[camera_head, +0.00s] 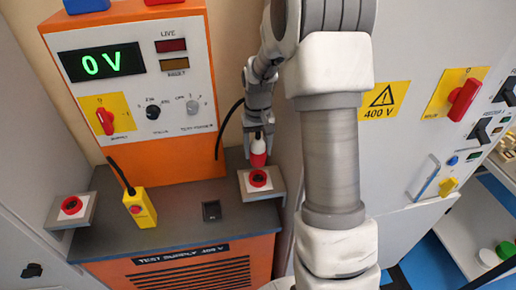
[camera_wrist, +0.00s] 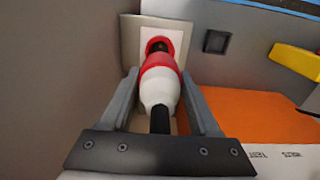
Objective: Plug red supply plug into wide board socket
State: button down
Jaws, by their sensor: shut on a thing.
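The red and white supply plug (camera_head: 258,153) is held in my gripper (camera_head: 258,130), red end pointing down toward a red round socket (camera_head: 259,179) on a pale square plate at the bench's right. In the wrist view the plug (camera_wrist: 159,88) sits between the two fingers of my gripper (camera_wrist: 158,93), black cable end toward the camera. The socket's dark opening (camera_wrist: 158,45) shows just beyond the red end. In the head view the plug looks apart from the socket. A second red socket (camera_head: 71,206) is at the bench's left. I cannot tell which is the wide board socket.
An orange supply cabinet (camera_head: 160,165) with a white panel reads 0 V. A yellow box with a red button (camera_head: 140,207) stands on the grey bench (camera_head: 180,225). A black switch (camera_head: 211,211) lies left of the right socket. A cabinet marked 400 V (camera_head: 382,100) is to the right.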

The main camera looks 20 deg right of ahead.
jog(key=shift+f+b, duration=1.7)
jog(key=shift+f, duration=0.9)
jog(key=shift+f+b, duration=1.3)
jog(key=shift+f, duration=0.4)
jog(key=shift+c, duration=0.2)
grip_release()
jog(key=shift+r, duration=0.1)
notch_tip(320, 180, up, 17)
jog(key=shift+r+p, duration=0.1)
jog(key=shift+p, duration=0.3)
jog(key=shift+r, duration=0.1)
